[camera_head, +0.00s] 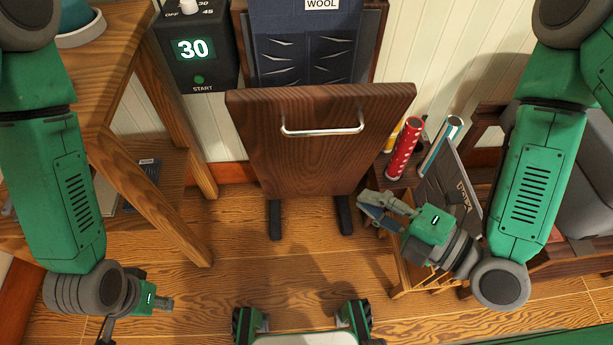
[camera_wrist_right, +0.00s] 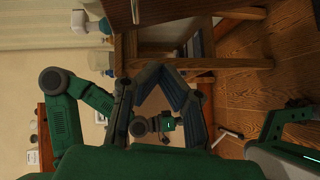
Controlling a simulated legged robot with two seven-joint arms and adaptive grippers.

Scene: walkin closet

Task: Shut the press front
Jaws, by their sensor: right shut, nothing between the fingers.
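The press front (camera_head: 310,160) is a dark wooden panel with a silver bar handle (camera_head: 322,130). It is tilted out from the press body (camera_head: 310,45), so the press stands open, with a dark blue cloth labelled WOOL inside. My right gripper (camera_head: 368,207) is shut and empty, low and to the right of the panel, apart from the handle. Its fingers also show in the right wrist view (camera_wrist_right: 150,85). My left gripper (camera_head: 168,303) is low at the left, away from the panel; its fingers are too small to judge.
A control box (camera_head: 195,50) showing 30 stands left of the press. A wooden table (camera_head: 125,60) is at the left. Red (camera_head: 404,148) and blue-white rolls (camera_head: 440,145) stand at the right near a wooden rack (camera_head: 415,275). Floor before the panel is clear.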

